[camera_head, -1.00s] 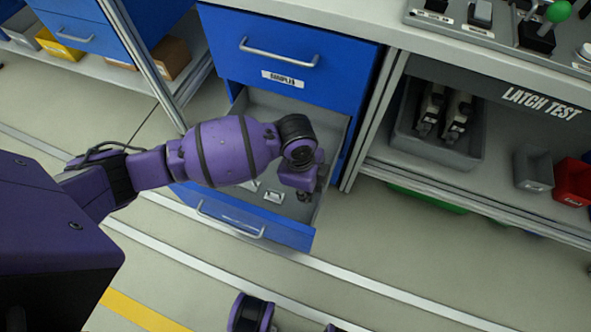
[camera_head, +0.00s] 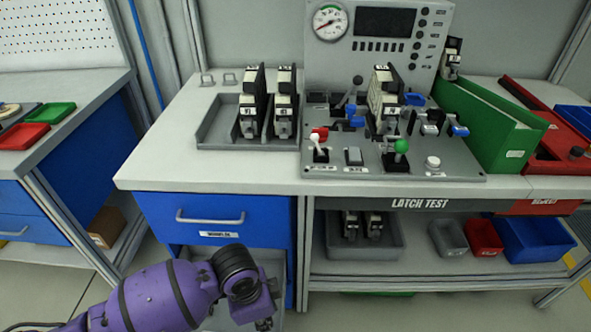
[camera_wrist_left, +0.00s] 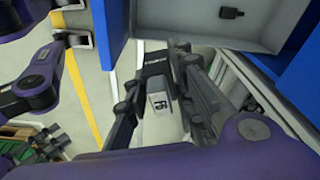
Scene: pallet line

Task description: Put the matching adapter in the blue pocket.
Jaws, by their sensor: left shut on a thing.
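My left gripper (camera_wrist_left: 165,85) is shut on a small light-grey adapter (camera_wrist_left: 158,102) with a dark marking, tilted in the left wrist view; I cannot read the marking surely. In the head view my left gripper (camera_head: 264,318) is at the bottom edge, low in front of the blue cabinet, and its adapter is not clear. A dark adapter (camera_wrist_left: 231,13) lies in the open grey drawer (camera_wrist_left: 185,30). Blue parts show on the test fixture, one at its middle (camera_head: 354,112) and one at its right (camera_head: 458,130); I cannot tell which is the pocket.
A grey tray (camera_head: 212,133) with two upright modules stands on the bench, left of the fixture panel (camera_head: 430,168). A green binder-like box (camera_head: 490,125) stands right. Grey, red and blue bins (camera_head: 535,240) sit on the lower shelf. The bench's front left is clear.

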